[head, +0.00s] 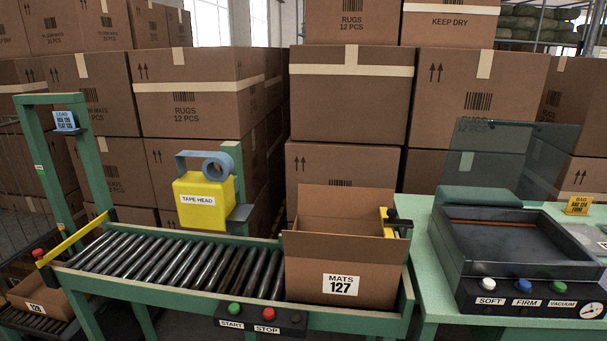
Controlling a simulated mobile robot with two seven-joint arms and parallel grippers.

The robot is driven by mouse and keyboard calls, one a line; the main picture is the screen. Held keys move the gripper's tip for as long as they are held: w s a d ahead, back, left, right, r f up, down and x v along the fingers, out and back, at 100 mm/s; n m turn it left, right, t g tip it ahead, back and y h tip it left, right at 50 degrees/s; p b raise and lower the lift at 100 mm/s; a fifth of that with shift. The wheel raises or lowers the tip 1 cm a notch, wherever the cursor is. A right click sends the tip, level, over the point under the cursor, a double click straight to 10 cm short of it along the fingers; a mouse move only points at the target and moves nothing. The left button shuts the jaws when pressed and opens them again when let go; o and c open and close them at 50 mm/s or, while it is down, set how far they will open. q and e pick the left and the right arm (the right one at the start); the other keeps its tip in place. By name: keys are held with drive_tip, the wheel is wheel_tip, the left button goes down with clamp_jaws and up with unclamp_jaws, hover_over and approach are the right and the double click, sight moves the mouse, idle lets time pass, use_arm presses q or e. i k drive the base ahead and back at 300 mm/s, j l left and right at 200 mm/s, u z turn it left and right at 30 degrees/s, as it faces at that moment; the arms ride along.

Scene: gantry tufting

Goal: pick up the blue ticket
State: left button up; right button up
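A small light-blue ticket (65,121) with dark printed lines is at the left, by the upper part of a green post frame (84,150). Its top line seems to read LOAD; the smaller lines are hard to read. It faces me and stands nearly upright. How it is held there is too small to tell. Neither of my grippers is in view, and nothing touches the ticket.
A roller conveyor (170,262) carries an open box marked MATS 127 (340,270). The yellow tape head (204,200) stands behind the rollers. A yellow bar (72,240) crosses the conveyor's left end. A yellow ticket (577,205) stands on the right bench. Stacked cartons fill the back.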

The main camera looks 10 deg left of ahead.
sight(63, 120)
drive_tip(key=j+z, duration=0.15)
drive_tip(key=j, duration=0.4)
drive_tip(key=j+z, duration=0.15)
drive_tip(key=j, duration=0.4)
drive_tip(key=j+z, duration=0.15)
drive_tip(key=j, duration=0.4)
drive_tip(key=j+z, duration=0.1)
drive_tip(key=j, duration=0.45)
drive_tip(key=k+j+z, duration=0.15)
drive_tip(key=j, duration=0.4)
drive_tip(key=k+j+z, duration=0.15)
drive_tip(key=j, duration=0.4)
drive_tip(key=j+z, duration=0.15)
drive_tip(key=j, duration=0.35)
drive_tip(key=k+j+z, duration=0.15)
drive_tip(key=j, duration=0.35)
drive_tip(key=k, duration=0.05)
